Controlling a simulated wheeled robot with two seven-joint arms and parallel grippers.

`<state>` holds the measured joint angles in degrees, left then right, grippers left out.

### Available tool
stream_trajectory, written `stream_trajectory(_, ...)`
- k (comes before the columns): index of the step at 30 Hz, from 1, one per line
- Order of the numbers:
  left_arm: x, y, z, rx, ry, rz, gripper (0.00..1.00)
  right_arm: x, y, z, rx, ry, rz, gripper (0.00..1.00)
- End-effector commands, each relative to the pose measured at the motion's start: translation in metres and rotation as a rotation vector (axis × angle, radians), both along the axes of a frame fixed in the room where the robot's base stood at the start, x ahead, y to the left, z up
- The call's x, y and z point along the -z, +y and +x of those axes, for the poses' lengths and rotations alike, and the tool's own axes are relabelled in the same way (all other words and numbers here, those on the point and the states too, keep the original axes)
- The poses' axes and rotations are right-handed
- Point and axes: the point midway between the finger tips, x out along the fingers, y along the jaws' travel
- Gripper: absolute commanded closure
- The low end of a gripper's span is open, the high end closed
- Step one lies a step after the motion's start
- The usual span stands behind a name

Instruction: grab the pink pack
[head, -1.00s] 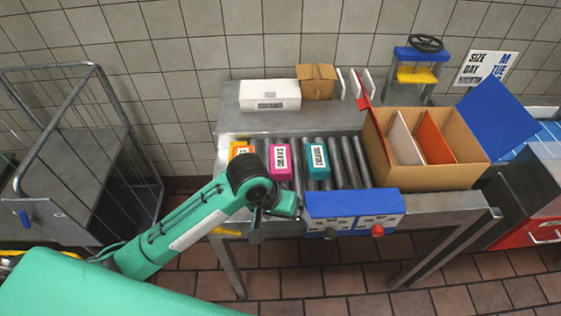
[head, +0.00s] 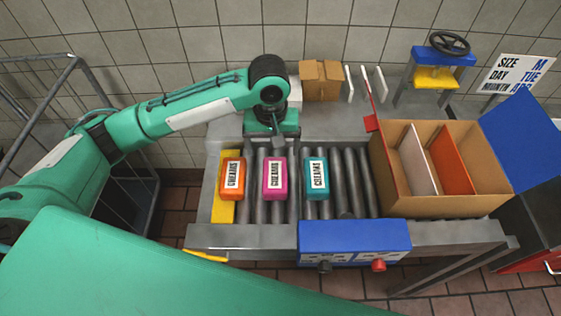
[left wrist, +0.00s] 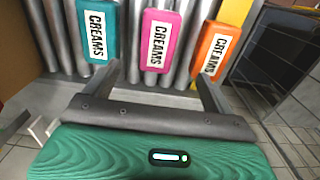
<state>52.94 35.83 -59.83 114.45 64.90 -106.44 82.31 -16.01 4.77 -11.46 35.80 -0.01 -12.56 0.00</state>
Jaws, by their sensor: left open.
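The pink pack (head: 275,179) with a white CREAMS label lies on the rollers, between an orange pack (head: 232,179) on its left and a teal pack (head: 317,178) on its right. My left gripper (head: 278,141) is open and empty, just beyond the pink pack's far end. In the left wrist view the pink pack (left wrist: 160,40) lies ahead, centred between the spread fingers (left wrist: 157,72), with the teal pack (left wrist: 97,30) and orange pack (left wrist: 214,50) to either side. I see no contact with the pink pack. My right gripper is out of view.
A cardboard box (head: 440,204) with dividers stands right of the rollers. A blue control box (head: 354,236) with knobs is on the front edge. A small brown carton (head: 321,80) stands behind. A wire cage trolley (head: 78,70) is at left. Bare rollers (head: 350,180) lie right of the teal pack.

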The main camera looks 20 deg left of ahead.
Motion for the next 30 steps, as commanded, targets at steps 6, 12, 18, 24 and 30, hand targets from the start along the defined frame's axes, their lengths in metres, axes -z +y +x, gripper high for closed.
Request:
stream_trajectory(6, 0.026, 0.003, 0.0, -0.014, 0.009, 0.009, 0.13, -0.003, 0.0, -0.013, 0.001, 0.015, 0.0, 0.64)
stream_trajectory(12, 0.064, 0.002, 0.0, -0.013, 0.008, 0.008, 0.13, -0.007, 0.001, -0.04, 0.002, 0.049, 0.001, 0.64)
stream_trajectory(18, 0.083, 0.002, 0.0, -0.012, 0.005, 0.007, 0.13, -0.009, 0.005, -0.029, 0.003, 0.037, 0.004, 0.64)
stream_trajectory(24, 0.103, -0.002, 0.001, -0.012, 0.007, 0.007, 0.13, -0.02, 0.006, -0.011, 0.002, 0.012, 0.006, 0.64)
stream_trajectory(30, 0.131, -0.003, 0.001, -0.011, 0.005, 0.008, 0.13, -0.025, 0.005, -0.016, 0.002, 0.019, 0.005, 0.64)
